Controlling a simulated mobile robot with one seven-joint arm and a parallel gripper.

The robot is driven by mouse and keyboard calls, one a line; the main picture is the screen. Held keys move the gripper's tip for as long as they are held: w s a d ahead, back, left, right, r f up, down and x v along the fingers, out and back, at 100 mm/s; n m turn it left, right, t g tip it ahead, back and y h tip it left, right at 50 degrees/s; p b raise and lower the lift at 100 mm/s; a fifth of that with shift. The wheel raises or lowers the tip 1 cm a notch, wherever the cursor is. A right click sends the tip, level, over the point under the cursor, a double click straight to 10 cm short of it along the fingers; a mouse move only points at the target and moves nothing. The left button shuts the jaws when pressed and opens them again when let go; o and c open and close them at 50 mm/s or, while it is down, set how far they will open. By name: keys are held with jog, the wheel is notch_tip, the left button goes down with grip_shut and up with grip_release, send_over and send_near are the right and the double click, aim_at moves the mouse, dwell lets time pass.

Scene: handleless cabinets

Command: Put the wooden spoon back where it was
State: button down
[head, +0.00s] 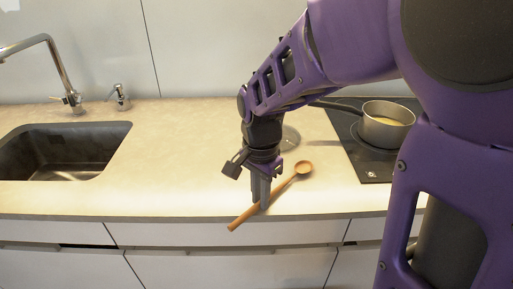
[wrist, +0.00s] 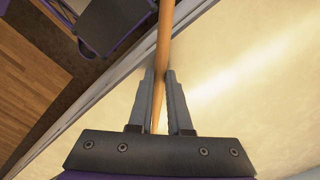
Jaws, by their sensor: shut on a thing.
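The wooden spoon (head: 283,188) is light brown, with a round bowl at its upper right end and a straight handle running down to the left past the counter's front edge. My gripper (head: 261,199) is shut on the spoon's handle, near the front edge of the counter. In the wrist view the handle (wrist: 165,40) runs between the two fingers (wrist: 161,85), and the bowl is not visible there. I cannot tell whether the spoon touches the countertop.
A saucepan (head: 387,124) with yellowish contents stands on the black cooktop (head: 372,168) at right. A clear round glass item (head: 290,138) sits behind my gripper. The sink (head: 60,150) and faucet (head: 66,85) are at left. The counter (head: 170,155) between is clear.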

jog(key=shift+f, duration=0.25)
jog(key=c, duration=0.8)
grip_release()
jog(key=shift+o, duration=0.2)
